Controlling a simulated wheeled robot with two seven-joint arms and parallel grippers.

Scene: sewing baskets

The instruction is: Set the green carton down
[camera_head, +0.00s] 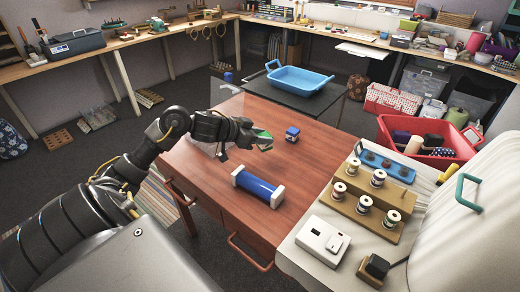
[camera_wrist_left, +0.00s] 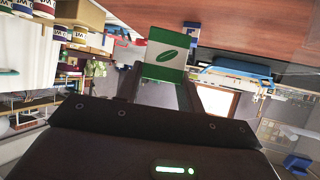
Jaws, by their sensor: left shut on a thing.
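The green carton (camera_head: 264,139) is between the fingers of my left gripper (camera_head: 258,140), which is shut on it. In the head view only part of the carton shows past the fingers. In the left wrist view the carton (camera_wrist_left: 165,52) shows a green and white face with a leaf mark, between the two fingertips. It is over the red-brown wooden table (camera_head: 235,217); I cannot tell whether it touches the top. My right gripper is in neither view.
A small blue box (camera_head: 292,134) stands just right of the carton. A blue roll with white ends (camera_head: 258,188) lies nearer me. Thread spools on a wooden stand (camera_head: 370,207) occupy the right side. A blue tray (camera_head: 298,80) stands behind. The table's front left is clear.

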